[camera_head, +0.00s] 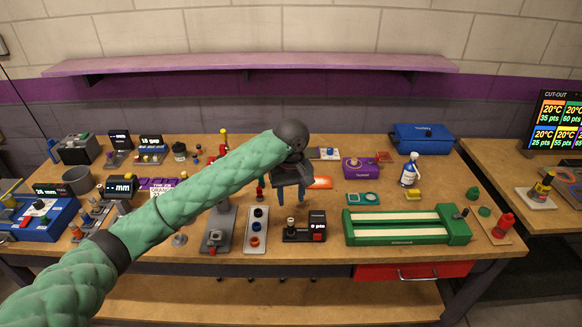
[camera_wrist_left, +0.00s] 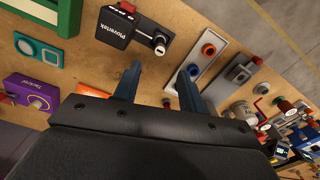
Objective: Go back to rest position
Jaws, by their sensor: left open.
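My left gripper (camera_head: 288,199) is over the middle of the workbench, fingers pointing down. Its two blue fingers stand apart with nothing between them, which also shows in the left wrist view (camera_wrist_left: 158,80). The green slot track (camera_head: 405,226) lies on the bench to the right of the gripper, with two pale lanes. My right gripper does not show.
The bench (camera_head: 340,268) is crowded on the left with small devices. A blue toolbox (camera_head: 423,138), a white-and-blue bottle (camera_head: 410,170) and a purple box (camera_head: 362,167) stand at the back right. A purple shelf (camera_head: 250,63) runs along the wall. A red drawer (camera_head: 415,271) hangs under the front edge.

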